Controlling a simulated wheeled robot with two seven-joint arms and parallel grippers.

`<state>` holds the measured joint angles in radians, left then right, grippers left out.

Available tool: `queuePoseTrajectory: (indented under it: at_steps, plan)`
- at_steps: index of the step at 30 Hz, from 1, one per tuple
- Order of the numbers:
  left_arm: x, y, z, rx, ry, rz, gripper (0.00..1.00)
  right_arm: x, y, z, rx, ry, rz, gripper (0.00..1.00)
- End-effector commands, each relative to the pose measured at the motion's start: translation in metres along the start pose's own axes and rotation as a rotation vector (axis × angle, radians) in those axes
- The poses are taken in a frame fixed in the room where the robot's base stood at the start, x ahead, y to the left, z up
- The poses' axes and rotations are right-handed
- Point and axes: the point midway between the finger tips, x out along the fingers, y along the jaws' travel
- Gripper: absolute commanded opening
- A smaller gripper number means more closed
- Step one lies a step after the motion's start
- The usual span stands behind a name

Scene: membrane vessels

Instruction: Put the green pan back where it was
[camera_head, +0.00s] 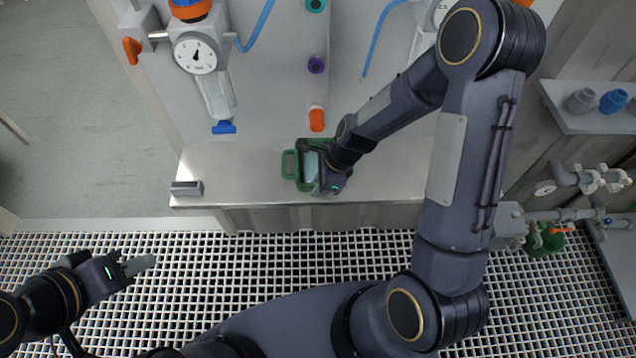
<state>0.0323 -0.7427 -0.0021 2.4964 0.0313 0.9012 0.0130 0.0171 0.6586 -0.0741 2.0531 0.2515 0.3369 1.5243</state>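The green pan (289,166) is on the steel bench top (240,170), near the front edge at the middle of the view. It has a loop handle on its left and a pale interior. My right gripper (318,180) is at the pan's right part and covers much of it. Its fingertips are hidden against the pan, so I cannot tell whether they hold it. My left gripper (141,265) is over the floor grating at lower left, away from the bench.
A small grey block (186,188) lies at the bench's front left corner. A gauge (195,53) with a clear vessel hangs on the left panel. An orange fitting (316,119) is just behind the pan.

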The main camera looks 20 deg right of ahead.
Motion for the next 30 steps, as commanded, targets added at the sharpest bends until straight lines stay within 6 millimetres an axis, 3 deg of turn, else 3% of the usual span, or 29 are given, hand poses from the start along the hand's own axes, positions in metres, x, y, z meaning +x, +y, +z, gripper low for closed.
queuePoseTrajectory:
  at_steps: [9,14,24,30]
  plan:
    - [0.0,0.0,0.0,0.0,0.0,0.0,0.34,0.0,0.0,0.0,0.0,0.0,0.0,0.25]
    - [-0.003,0.002,-0.002,0.0,0.0,0.0,0.34,-0.012,-0.001,0.001,0.0,0.0,-0.003,0.25]
    - [-0.012,0.006,-0.006,0.0,0.0,0.0,0.34,-0.082,-0.001,0.003,-0.001,-0.002,-0.005,0.25]
    - [-0.016,0.007,-0.008,0.0,0.0,0.0,0.34,-0.113,-0.001,0.002,0.001,-0.001,-0.003,0.25]
